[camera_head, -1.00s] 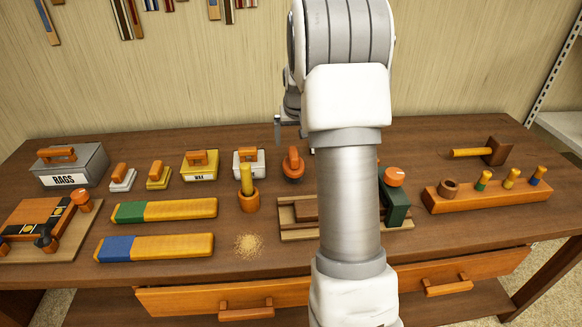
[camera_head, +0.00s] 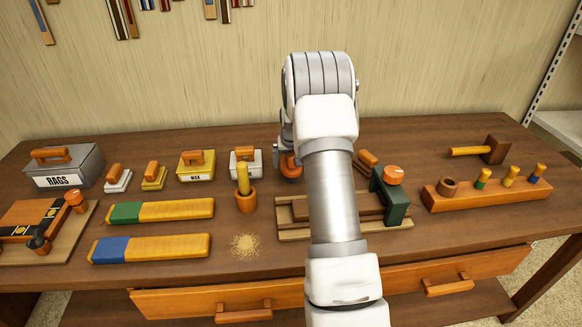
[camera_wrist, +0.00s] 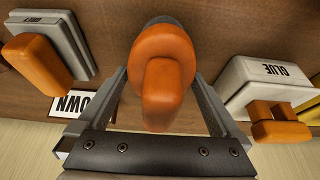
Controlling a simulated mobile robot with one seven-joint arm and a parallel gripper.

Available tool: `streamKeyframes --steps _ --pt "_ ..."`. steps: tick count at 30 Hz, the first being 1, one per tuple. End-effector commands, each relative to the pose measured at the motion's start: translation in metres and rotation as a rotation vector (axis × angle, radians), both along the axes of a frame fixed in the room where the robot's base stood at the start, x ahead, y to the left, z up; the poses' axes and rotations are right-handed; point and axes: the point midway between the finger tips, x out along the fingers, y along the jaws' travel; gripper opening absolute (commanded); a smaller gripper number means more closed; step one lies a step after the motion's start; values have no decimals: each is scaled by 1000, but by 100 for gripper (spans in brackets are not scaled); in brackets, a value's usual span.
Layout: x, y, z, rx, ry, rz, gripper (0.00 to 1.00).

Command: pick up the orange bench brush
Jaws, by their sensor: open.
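The orange bench brush (camera_head: 291,166) stands on the bench at the back middle, partly hidden by my arm in the head view. In the wrist view the brush (camera_wrist: 165,60) has a rounded orange top with a raised handle, over a dark grey base. My gripper (camera_wrist: 160,76) is open, with one finger on each side of the brush. The handle lies between the fingers, with gaps visible on both sides. In the head view my gripper is mostly hidden behind my own arm.
A white box marked GLUE (camera_wrist: 262,85) stands close on one side. A yellow-handled tool in an orange cup (camera_head: 246,200) and a sawdust pile (camera_head: 245,245) are nearer.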

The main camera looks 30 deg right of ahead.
Motion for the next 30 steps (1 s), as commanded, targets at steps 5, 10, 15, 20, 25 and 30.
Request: streamKeyframes --steps 5,10,15,20,25,30 --pt "2 -1 -4 0 -1 0 100" --pt "1 -1 -4 0 0 -1 91" --pt "1 -1 -4 0 0 -1 60" --pt "1 -1 -4 0 0 -1 32" --pt "1 -1 -4 0 0 -1 1" --pt "1 -1 -3 0 -1 -1 0"
